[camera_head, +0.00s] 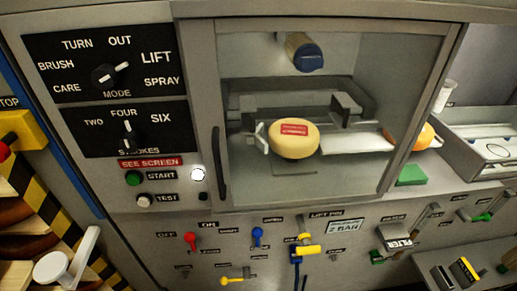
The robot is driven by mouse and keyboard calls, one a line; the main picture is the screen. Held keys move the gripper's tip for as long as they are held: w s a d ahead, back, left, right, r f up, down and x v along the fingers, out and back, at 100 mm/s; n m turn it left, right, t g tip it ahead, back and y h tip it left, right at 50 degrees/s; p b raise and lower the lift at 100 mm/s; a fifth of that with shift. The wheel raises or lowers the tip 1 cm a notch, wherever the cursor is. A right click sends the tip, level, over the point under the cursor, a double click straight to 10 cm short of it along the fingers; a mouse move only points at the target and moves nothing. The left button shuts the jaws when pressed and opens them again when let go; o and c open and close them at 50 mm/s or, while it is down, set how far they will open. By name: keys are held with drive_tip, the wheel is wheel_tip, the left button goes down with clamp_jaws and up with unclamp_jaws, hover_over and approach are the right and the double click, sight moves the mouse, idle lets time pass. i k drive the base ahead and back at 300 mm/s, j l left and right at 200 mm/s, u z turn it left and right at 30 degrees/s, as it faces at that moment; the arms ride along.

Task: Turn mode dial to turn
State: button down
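The mode dial (110,74) is a black rotary knob with a white pointer line, on a black panel (45,48) at the upper left of the machine front. The labels CARE, BRUSH, TURN, OUT, LIFT and SPRAY run around it. The pointer slants to the upper right, toward the large LIFT label (156,57). The TURN label (77,44) is at the dial's upper left. My gripper does not show in this view, and nothing visible touches the dial.
Below is a strokes dial (128,141), with a green START button (134,178) and a TEST button (144,200). A clear-fronted door with a dark handle (219,163) is to the right; a yellow cheese wheel (294,143) sits behind it. Coloured levers line the lower panel.

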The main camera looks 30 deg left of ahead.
sight(103, 79)
drive_tip(key=u, duration=1.45)
